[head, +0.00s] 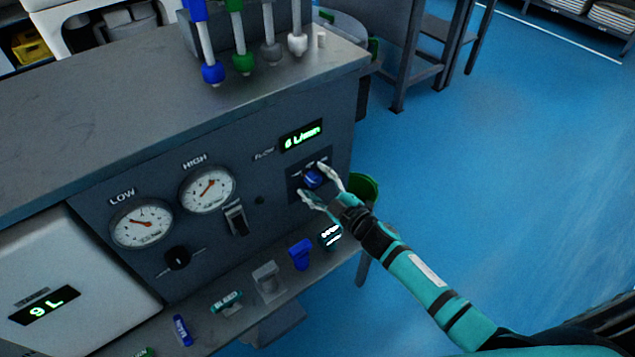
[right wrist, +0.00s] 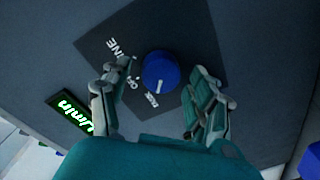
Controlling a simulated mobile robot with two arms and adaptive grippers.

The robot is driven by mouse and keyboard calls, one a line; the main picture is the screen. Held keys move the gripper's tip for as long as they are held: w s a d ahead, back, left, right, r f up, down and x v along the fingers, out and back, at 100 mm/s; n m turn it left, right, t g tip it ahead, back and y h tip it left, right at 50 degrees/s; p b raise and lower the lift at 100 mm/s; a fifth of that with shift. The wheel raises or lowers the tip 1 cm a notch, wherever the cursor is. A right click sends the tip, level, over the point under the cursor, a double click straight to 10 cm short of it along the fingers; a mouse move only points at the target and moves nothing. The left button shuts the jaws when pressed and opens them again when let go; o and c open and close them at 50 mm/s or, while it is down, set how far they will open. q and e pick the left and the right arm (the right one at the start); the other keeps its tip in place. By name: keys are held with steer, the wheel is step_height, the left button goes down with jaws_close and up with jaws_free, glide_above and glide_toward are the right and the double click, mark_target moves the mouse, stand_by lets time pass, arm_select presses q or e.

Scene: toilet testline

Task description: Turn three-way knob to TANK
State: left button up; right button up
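The blue three-way knob (head: 312,179) sits on a dark square plate on the front of the grey panel, below the green flow display. In the right wrist view the knob (right wrist: 160,70) shows a short white mark on its lower side. The mark points down, towards the small label that seems to read TANK; OFF and LINE follow up and left. My right gripper (head: 313,182) is open, its fingers on either side of the knob. In the right wrist view there are gaps between both fingers and the knob. My left gripper is not in view.
Two dials (head: 207,189) marked LOW and HIGH, a switch (head: 236,218) and a black knob (head: 178,258) are left of the knob. A ledge below holds a blue fitting (head: 300,254) and other small parts. Open blue floor (head: 500,170) lies to the right.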

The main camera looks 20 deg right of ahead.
steer(key=v, duration=1.2)
stand_by(0.4)
